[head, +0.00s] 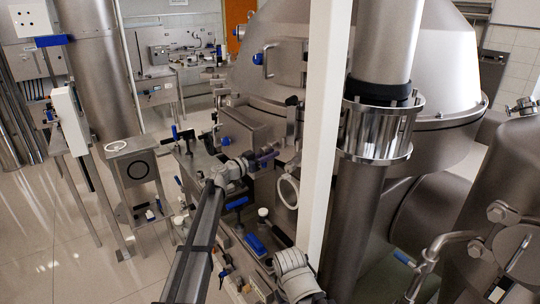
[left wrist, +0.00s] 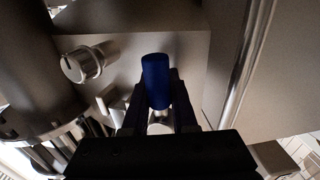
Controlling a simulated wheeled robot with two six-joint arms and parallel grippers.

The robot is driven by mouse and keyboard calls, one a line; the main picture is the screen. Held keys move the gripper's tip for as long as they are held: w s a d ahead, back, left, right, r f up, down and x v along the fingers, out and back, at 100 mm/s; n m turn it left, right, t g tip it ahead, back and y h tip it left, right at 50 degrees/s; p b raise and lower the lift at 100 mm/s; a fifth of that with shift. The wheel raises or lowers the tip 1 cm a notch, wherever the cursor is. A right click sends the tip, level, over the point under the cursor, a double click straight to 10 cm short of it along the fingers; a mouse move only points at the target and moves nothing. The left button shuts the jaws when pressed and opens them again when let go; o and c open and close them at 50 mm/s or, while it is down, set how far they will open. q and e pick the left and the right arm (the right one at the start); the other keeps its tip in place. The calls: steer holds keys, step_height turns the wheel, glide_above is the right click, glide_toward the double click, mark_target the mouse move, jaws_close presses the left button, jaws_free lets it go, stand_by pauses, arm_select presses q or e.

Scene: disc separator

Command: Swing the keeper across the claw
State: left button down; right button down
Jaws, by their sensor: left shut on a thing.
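In the left wrist view a dark blue cylindrical grip (left wrist: 155,78) stands between the two dark fingers of my left gripper (left wrist: 157,108), which is shut on it. A pale metal stem shows just below the grip. I take this blue-gripped part to be the keeper, but its far end is hidden. In the head view my left gripper (head: 268,157) is against the front of the steel separator (head: 262,112), left of the white post. The claw cannot be made out clearly in either view. My right gripper is not in view.
A round metal knob (left wrist: 82,64) sits left of the blue grip on a flat steel face. A white post (head: 324,130) and a steel column (head: 360,200) stand right of my left gripper. A small steel stand (head: 135,165) is at left. Open tiled floor (head: 60,240) lies at lower left.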

arm_select(q)
steer(key=shift+s+d+r+n+t+b, duration=0.15)
steer(key=shift+n+t+b, duration=0.1)
steer(key=shift+n, duration=0.9)
steer(key=shift+s+d+r+n+t+b, duration=0.1)
steer(key=shift+d+n+t+b, duration=0.1)
steer(key=shift+n, duration=0.9)
steer(key=shift+s+d+r+n+t+b, duration=0.15)
steer(key=shift+n+t+b, duration=0.1)
steer(key=shift+n, duration=0.9)
steer(key=shift+h, duration=0.3)
steer(key=c, duration=0.7)
jaws_free()
steer(key=r+v, duration=0.1)
steer(key=v, duration=0.6)
steer(key=shift+s+a+f+b, duration=0.3)
steer(key=shift+f+b, duration=0.15)
steer(key=shift+f, duration=0.05)
